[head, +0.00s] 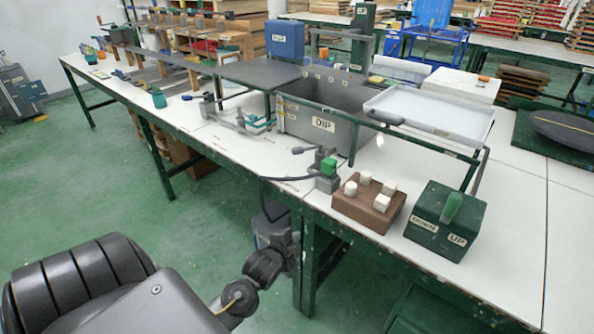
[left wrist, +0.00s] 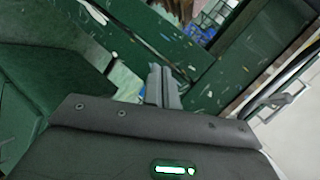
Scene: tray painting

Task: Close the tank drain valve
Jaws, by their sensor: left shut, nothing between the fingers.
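The grey tank (head: 290,125) labelled DIP stands on the white table. In front of it, near the table's front edge, is a small grey valve-like fitting (head: 325,181) with a green block on top. I cannot tell from the lever whether the valve is open or shut. My left gripper (head: 272,229) is beside the table's front edge, low and apart from the fitting. In the left wrist view its fingers (left wrist: 163,84) are together and empty. My right gripper is not in view.
A brown block (head: 345,204) with white pegs and a green box (head: 430,236) marked DOWN and UP stand right of the fitting. A white tray (head: 440,112) is held above the table. The green table leg (head: 308,260) is close to my left gripper. Open floor lies left.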

